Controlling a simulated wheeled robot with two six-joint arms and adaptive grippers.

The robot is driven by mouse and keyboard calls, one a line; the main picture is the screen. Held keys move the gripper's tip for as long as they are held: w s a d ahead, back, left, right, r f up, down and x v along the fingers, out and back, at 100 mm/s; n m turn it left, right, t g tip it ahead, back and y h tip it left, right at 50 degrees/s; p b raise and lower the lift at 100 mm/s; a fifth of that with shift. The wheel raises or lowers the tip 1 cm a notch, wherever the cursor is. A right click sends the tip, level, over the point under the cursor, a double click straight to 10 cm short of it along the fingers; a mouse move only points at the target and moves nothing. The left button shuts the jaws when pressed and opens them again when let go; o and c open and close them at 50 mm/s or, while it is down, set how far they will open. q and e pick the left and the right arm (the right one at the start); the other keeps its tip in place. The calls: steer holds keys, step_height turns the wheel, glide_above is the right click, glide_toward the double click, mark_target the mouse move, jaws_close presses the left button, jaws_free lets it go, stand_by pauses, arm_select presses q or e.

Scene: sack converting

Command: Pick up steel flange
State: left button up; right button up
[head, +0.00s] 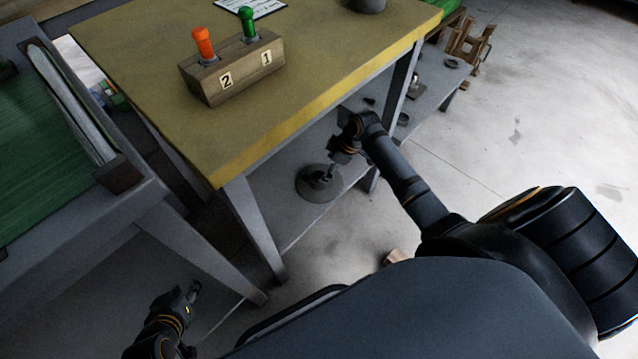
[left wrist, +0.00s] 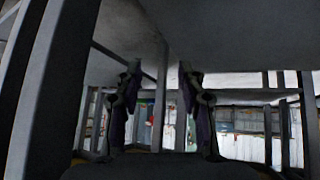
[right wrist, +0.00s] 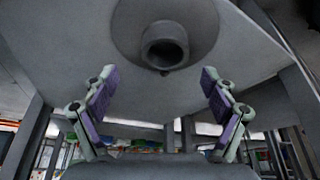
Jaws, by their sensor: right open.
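The steel flange (head: 318,190) is a grey round disc with a raised hub, lying flat on the lower shelf under the yellow-topped table. In the right wrist view the flange (right wrist: 125,32) is at the top centre, its hollow hub facing the camera. My right gripper (head: 333,165) is just above the flange in the head view, partly covering the hub. In the right wrist view my right gripper (right wrist: 158,76) is open, with nothing between its fingers. My left gripper (head: 192,292) is low at the bottom left, open and empty in the left wrist view (left wrist: 160,82).
The table (head: 130,50) overhangs the shelf (head: 285,225), with a leg (head: 252,222) at its front corner. A block (head: 232,72) with orange and green pegs stands on top. A green-topped bench (head: 40,170) is at left. Open floor (head: 540,120) lies right.

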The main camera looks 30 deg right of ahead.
mark_target(319, 176)
arm_select(q)
steer(key=w+r+t, duration=0.3)
steer(key=w+r, duration=0.2)
steer(key=r, duration=0.1)
steer(key=shift+w+a+t+b, duration=0.3)
steer(key=shift+w+t+b, duration=0.05)
steer(key=shift+w+t, duration=0.05)
arm_select(e)
steer(key=shift+x, duration=0.9)
